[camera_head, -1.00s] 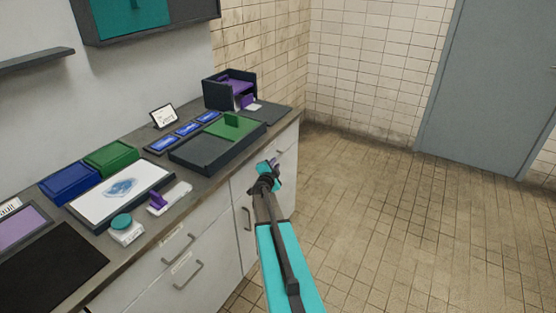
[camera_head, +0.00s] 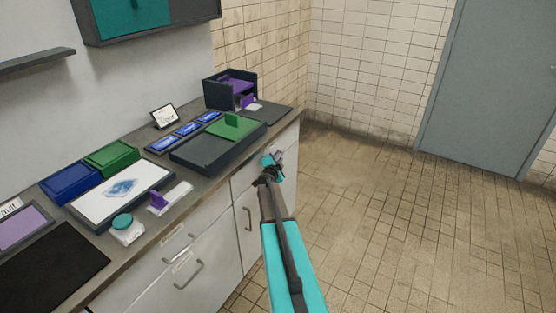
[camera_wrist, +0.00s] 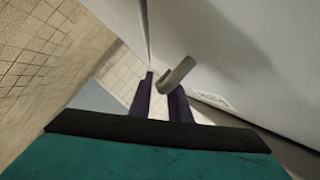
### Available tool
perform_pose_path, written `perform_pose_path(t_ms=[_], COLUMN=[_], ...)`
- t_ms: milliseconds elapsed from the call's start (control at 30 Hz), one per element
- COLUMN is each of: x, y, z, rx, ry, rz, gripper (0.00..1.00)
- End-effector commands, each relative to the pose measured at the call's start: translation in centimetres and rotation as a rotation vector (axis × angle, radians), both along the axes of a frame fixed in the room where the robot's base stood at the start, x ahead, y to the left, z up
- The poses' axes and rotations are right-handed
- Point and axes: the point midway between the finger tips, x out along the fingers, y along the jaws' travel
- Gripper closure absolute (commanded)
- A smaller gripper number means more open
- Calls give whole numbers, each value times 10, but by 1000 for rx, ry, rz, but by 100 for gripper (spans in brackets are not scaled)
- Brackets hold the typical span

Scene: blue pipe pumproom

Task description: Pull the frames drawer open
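A pale drawer front (camera_wrist: 250,55) with a grey bar handle (camera_wrist: 178,73) and a small label (camera_wrist: 215,100) fills the right of the wrist view; the label is too blurred to read. My gripper (camera_wrist: 160,90) is open, its two dark fingers apart. The handle is at the fingertips, overlapping the right finger and the gap; I cannot tell if they touch. In the head view my gripper (camera_head: 277,160) is at the upper drawer at the right end of the counter, and it hides most of that drawer's handle. The drawer looks shut.
The counter (camera_head: 150,232) above the drawers holds a dark tray (camera_head: 185,160), a purple-lined organiser (camera_head: 230,90) and several boxes. Other handles (camera_head: 188,275) show on drawers to the left. The tiled floor (camera_head: 400,220) to the right is clear.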

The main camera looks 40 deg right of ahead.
Motion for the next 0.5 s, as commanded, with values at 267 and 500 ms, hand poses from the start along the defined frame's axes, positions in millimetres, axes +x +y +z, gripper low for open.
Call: perform_pose_path(t_ms=[267, 500], x=[0, -1], y=[-1, -1], z=[0, 0], rx=[0, 0], ry=[0, 0], rz=[0, -1], gripper=[83, 100])
